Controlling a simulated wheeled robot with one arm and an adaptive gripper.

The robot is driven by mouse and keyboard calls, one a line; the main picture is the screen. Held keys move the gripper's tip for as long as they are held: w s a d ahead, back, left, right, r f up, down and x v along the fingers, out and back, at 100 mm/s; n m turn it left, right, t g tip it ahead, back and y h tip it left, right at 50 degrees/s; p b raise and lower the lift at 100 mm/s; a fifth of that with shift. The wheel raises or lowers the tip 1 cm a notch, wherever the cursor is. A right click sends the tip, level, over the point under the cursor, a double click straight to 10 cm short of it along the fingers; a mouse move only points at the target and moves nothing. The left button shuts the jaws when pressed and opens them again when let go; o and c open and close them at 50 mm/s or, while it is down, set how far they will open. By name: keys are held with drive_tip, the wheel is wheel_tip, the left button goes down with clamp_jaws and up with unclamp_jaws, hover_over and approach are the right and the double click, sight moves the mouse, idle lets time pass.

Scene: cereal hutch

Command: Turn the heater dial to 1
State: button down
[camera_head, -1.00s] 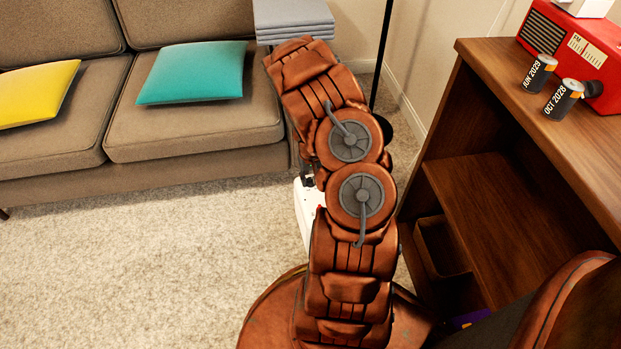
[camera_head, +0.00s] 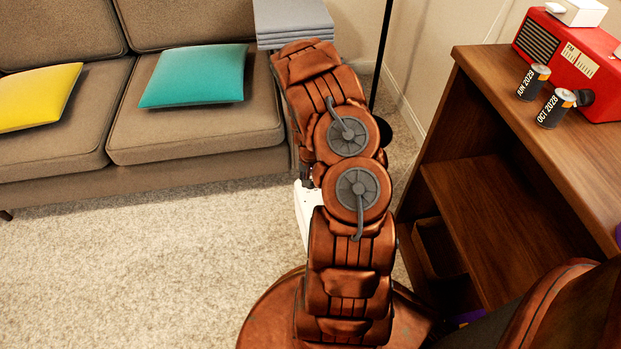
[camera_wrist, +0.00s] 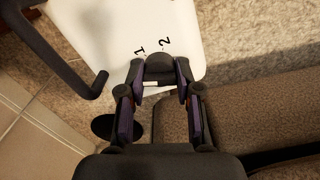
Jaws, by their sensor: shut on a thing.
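The heater is a white panel (camera_wrist: 110,30) in the wrist view, with the black figures 1 and 2 printed on it. The dark round heater dial (camera_wrist: 160,66) sits just below those figures, with a small white mark on its lower left side. My gripper (camera_wrist: 160,80) has its fingertips on both sides of the dial and is shut on it. In the head view, only a white strip of the heater (camera_head: 305,212) shows beside my arm. The dial and my gripper are hidden there.
A dark bent handle or bar (camera_wrist: 80,75) is close to the gripper's left. A sofa (camera_head: 200,145) stands behind. At right, a wooden hutch (camera_head: 500,190) holds a red radio (camera_head: 570,60) and two batteries (camera_head: 533,82). Open carpet (camera_head: 150,260) is at left.

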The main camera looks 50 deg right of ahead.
drive_tip(key=m+p, duration=0.1)
drive_tip(key=m, duration=0.3)
drive_tip(key=shift+m, duration=1.9)
drive_tip(key=shift+p, duration=0.3)
drive_tip(key=c, duration=0.8)
unclamp_jaws()
drive_tip(key=shift+r, duration=0.1)
drive_tip(key=shift+r, duration=5.95)
